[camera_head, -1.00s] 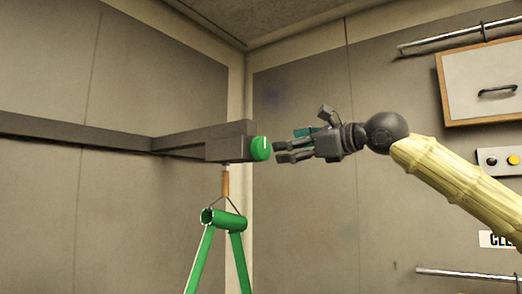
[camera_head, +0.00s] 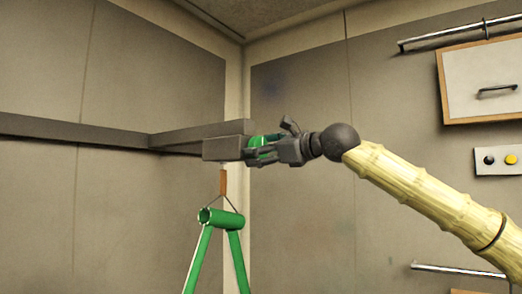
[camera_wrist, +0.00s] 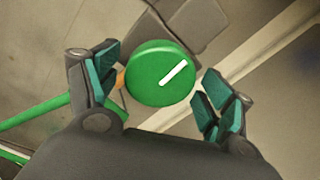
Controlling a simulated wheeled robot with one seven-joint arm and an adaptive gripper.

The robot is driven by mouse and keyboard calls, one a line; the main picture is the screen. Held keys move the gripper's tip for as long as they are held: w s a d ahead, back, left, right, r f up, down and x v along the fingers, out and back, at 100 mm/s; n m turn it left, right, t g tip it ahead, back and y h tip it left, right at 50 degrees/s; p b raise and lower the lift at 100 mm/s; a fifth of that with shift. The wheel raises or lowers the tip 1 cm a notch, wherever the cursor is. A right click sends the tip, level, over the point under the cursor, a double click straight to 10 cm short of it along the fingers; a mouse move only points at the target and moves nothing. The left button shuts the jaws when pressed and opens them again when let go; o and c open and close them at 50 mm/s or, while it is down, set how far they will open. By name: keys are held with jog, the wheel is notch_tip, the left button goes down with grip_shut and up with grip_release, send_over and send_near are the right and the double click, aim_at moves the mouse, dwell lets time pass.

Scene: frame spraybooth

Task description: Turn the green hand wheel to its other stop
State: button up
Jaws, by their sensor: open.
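The green hand wheel (camera_wrist: 150,82) is a round knob with a white line on its face, on the end of a grey block (camera_head: 223,149). In the wrist view it sits between the two teal-padded fingers of my gripper (camera_wrist: 160,90). The left finger is close to its rim and a gap shows on the right. In the head view my gripper (camera_head: 262,150) reaches in from the right with its fingers around the wheel, which they partly hide. The gripper is open; I cannot tell whether a finger touches the wheel.
A green frame (camera_head: 222,220) hangs on a hook below the block. A grey rail (camera_head: 70,130) runs left from it. On the right wall are a framed panel (camera_head: 485,85), a switch plate (camera_head: 499,161) and metal bars (camera_head: 455,37).

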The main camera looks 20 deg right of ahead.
jog(key=shift+a, duration=0.1)
jog(key=c, duration=1)
jog(key=shift+c, duration=0.2)
